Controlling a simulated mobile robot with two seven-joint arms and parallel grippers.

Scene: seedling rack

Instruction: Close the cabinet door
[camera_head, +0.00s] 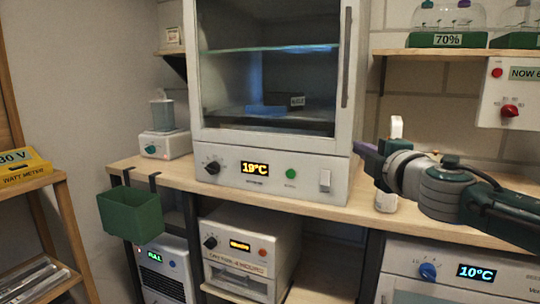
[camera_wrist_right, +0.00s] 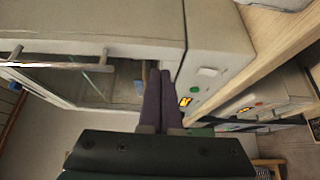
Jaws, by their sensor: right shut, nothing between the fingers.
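The cabinet (camera_head: 350,95) is a white box with a glass-front door (camera_head: 270,65) and a panel below reading 19°C. The door has a white frame and a long vertical handle (camera_head: 346,58) at its right side. Shelves show through the glass. The door looks flush or nearly so; I cannot tell if a small gap is left. My right gripper (camera_head: 362,148) is beside the cabinet's lower right corner, purple fingers pressed together and empty. In the right wrist view the shut fingers (camera_wrist_right: 161,75) point at the cabinet front, with the handle (camera_wrist_right: 60,65) to their left. My left gripper is out of view.
The cabinet stands on a wooden bench (camera_head: 330,207). A small white device (camera_head: 165,147) stands to its left, and a green bin (camera_head: 130,212) hangs from the bench edge. A shelf (camera_head: 450,53) with flasks is at upper right. Other devices (camera_head: 250,250) sit below the bench.

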